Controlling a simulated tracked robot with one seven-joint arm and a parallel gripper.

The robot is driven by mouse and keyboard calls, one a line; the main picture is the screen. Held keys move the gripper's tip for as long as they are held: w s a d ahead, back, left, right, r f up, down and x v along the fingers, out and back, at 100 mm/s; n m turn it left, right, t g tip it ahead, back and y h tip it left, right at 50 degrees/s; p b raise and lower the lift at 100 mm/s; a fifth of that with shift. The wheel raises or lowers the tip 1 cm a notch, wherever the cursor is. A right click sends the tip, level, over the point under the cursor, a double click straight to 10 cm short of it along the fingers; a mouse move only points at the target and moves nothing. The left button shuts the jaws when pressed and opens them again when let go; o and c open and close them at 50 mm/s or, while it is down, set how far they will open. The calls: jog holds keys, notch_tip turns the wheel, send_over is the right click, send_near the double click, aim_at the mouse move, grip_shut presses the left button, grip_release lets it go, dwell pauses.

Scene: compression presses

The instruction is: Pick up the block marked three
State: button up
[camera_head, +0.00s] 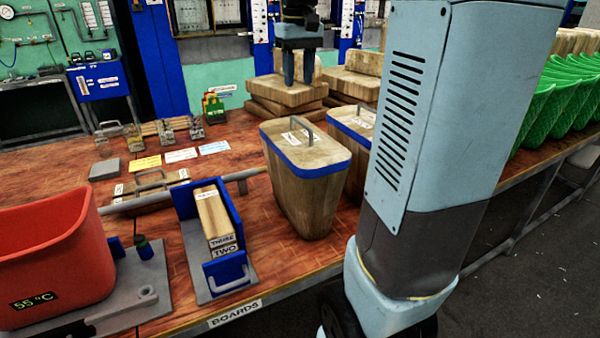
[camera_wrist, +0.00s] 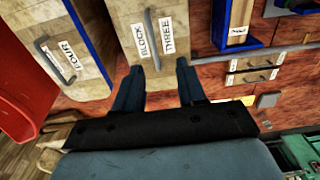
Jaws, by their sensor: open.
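The block marked three (camera_wrist: 128,22) is wooden with a blue band, a grey top handle and labels reading BLOCK and THREE; in the head view it appears to be the nearer upright block (camera_head: 305,195). My gripper (camera_wrist: 158,66) is open and empty, its two dark fingers apart below the handle in the wrist picture. In the head view my gripper (camera_head: 297,82) hangs above and behind the blocks, clear of the handle. The block marked four (camera_wrist: 75,42) is beside it, partly hidden in the head view (camera_head: 348,165) by my light-blue body column.
A blue-ended board tray (camera_head: 196,270) holds boards marked THREE and TWO. A red bin (camera_head: 45,255) stands at the left. Stacked wooden slabs (camera_head: 288,92) lie behind the blocks. Green baskets (camera_head: 550,100) line the right. Bare tabletop (camera_head: 240,150) shows left of the block.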

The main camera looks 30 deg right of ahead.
aim_at(301, 124)
jog(key=f, duration=0.3)
jog(key=w+f, duration=0.1)
jog(key=f, duration=0.1)
jog(key=d+f, duration=0.1)
jog(key=f, duration=0.2)
jog(key=shift+w+f, duration=0.25)
jog(key=shift+f, duration=0.05)
jog(key=shift+w+d+f, duration=0.1)
jog(key=shift+d+f, duration=0.05)
jog(key=shift+f, duration=1.2)
jog(key=shift+d+f, duration=0.1)
jog(key=shift+f, duration=1.25)
jog(key=shift+c, duration=0.4)
grip_shut()
jog(key=shift+r, duration=0.15)
